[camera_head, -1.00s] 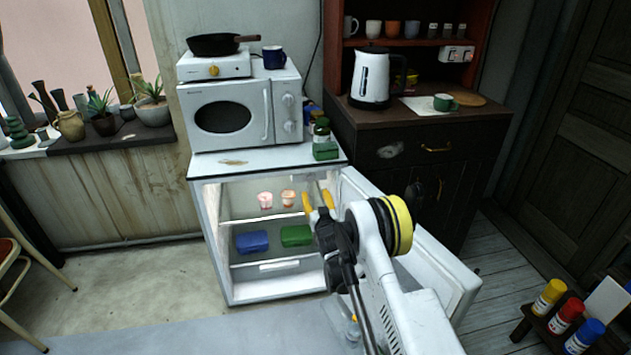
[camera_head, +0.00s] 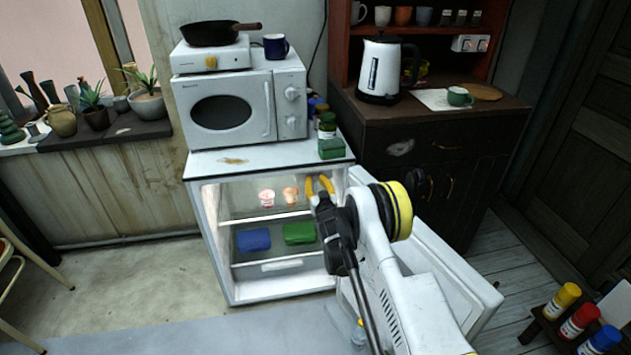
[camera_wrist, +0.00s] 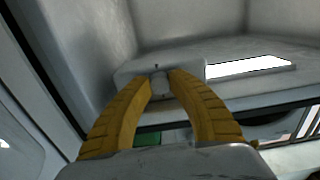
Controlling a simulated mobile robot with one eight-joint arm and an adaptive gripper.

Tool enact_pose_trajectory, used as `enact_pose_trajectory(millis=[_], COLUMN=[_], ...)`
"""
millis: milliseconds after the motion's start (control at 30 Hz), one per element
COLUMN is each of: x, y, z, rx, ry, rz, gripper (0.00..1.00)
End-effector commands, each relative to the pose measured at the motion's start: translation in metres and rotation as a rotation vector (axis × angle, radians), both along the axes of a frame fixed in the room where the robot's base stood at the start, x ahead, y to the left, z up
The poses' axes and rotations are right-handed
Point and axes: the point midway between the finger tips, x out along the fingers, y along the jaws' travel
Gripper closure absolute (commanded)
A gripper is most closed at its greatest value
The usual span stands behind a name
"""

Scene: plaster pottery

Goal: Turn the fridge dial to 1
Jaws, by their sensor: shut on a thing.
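The white fridge (camera_head: 206,245) stands open below the microwave. Its dial (camera_wrist: 160,84) is a small grey knob on a pale housing (camera_wrist: 128,72) inside the fridge, beside a bright lit panel (camera_wrist: 250,66). My gripper (camera_wrist: 161,79) has its two yellow fingers closed on the dial, one on each side. In the head view my gripper (camera_head: 320,183) reaches into the upper right of the fridge, and the dial cannot be made out there. A small dark mark shows above the dial; no numbers are readable.
The open fridge door (camera_head: 450,275) stands to the right of my arm. Two small cups (camera_head: 290,195) sit on the upper shelf. A blue box (camera_head: 254,239) and a green box (camera_head: 299,233) lie on the shelf below. Paint bottles (camera_head: 578,320) stand at the lower right.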

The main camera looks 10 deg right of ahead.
Motion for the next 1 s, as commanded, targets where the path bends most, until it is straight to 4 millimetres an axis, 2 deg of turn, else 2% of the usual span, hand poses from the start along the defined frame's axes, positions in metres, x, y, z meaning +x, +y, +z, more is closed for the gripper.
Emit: enact_pose_trajectory(millis=[133,300,500,533,600,867,1000], x=[0.0000,0.0000,0.0000,0.0000,0.0000,-0.0001,-0.0081], y=[-0.0001,-0.0003,-0.0003,-0.0003,-0.0003,-0.0003,-0.0003], z=[-0.0002,-0.0002,-0.0003,-0.0003,-0.0003,-0.0002,-0.0004], rx=[-0.015,-0.130,-0.133,-0.133,-0.133,-0.132,-0.132], ry=[0.001,0.001,0.001,0.001,0.001,0.001,0.001], rz=[0.000,0.000,-0.001,-0.001,-0.001,0.000,0.000], gripper=[1.00,1.00,1.00,0.75,0.54,0.52,0.52])
